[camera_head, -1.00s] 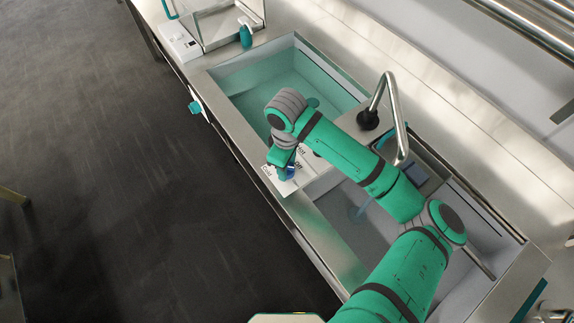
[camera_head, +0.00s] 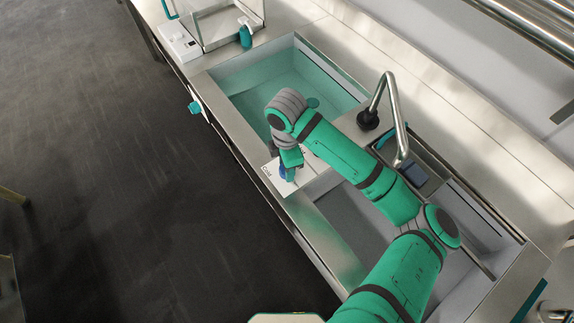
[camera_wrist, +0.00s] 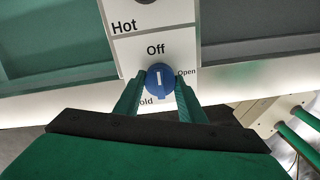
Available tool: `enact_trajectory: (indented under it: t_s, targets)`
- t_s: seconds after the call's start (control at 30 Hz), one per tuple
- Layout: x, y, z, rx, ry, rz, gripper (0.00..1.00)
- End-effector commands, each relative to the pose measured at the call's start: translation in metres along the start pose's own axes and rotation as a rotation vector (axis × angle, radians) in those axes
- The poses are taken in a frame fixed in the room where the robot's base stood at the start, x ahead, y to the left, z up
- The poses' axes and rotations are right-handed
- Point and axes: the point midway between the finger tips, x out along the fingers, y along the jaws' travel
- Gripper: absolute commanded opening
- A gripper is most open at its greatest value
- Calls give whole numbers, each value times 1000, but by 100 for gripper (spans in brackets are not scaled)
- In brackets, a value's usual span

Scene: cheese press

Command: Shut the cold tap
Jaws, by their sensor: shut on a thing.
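The cold tap is a blue round knob (camera_wrist: 160,80) on a white label plate (camera_wrist: 155,48). Its white mark stands upright in the wrist view and lines up with the word "Off" above it; "Open" is printed to its right. "Cold" below is partly covered by a finger. My gripper (camera_wrist: 159,92) has one green finger on each side of the knob and is shut on it. In the head view my gripper (camera_head: 288,172) is over the white plate between the two basins, hiding most of the knob. The curved steel spout (camera_head: 401,130) shows no water stream.
The left basin (camera_head: 265,80) holds greenish liquid; the right basin (camera_head: 345,215) lies partly under my arm. A black knob (camera_wrist: 145,1) sits above "Hot". The dark floor in front is clear.

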Motion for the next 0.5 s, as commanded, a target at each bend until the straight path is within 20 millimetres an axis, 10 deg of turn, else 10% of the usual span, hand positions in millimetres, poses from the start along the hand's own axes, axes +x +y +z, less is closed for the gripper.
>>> enact_trajectory:
  t_s: [0.5]
  targets:
    - [-1,1,2,-50,-3,4,14]
